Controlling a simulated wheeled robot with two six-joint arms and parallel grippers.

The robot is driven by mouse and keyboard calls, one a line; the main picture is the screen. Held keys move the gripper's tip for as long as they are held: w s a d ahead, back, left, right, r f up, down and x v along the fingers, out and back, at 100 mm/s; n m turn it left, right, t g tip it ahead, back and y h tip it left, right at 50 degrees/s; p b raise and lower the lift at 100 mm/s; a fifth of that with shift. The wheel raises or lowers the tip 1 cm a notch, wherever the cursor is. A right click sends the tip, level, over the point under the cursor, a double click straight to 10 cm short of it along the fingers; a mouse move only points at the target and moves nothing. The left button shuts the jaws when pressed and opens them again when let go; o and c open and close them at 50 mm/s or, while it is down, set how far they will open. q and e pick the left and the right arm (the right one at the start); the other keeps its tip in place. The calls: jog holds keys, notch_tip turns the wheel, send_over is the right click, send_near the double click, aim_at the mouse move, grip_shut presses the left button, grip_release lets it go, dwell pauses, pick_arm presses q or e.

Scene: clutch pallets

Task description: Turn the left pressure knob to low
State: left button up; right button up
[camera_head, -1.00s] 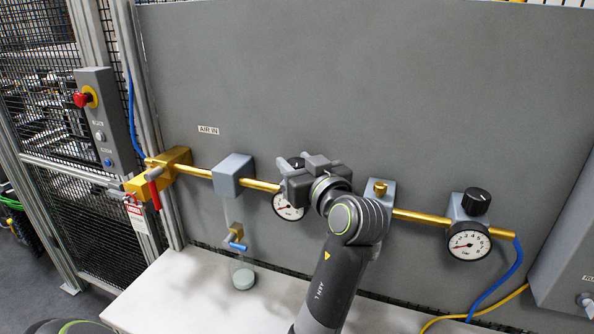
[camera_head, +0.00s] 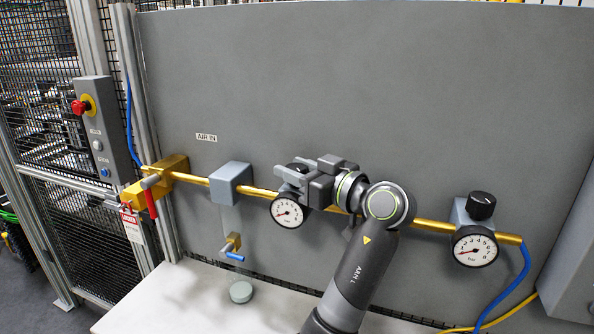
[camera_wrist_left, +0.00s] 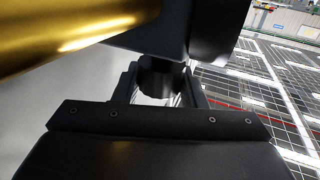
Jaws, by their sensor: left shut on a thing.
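The left pressure knob (camera_head: 298,167) is a black cap above the left gauge (camera_head: 287,211), on the brass pipe. My left gripper (camera_head: 290,174) reaches in from the right and is shut on this knob. In the left wrist view the dark knob (camera_wrist_left: 160,75) sits between the two fingers. The fingers hide part of the knob, so its turn mark cannot be read. The left gauge is uncovered, with its needle toward the lower left near the low numbers. My right gripper is not in view.
A second black knob (camera_head: 481,205) and gauge (camera_head: 475,246) are at the right end of the pipe. A grey block (camera_head: 231,183) and a yellow valve (camera_head: 157,182) with a red handle lie to the left. The white bench (camera_head: 190,295) below is mostly clear.

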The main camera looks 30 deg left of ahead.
aim_at(296, 167)
pick_arm(q)
jog(key=o, duration=1)
jog(key=shift+a, duration=0.1)
jog(key=shift+c, duration=0.2)
notch_tip(296, 167, up, 9)
jog(key=shift+f+b, duration=0.2)
jog(key=shift+b, duration=1)
jog(key=shift+r, duration=0.65)
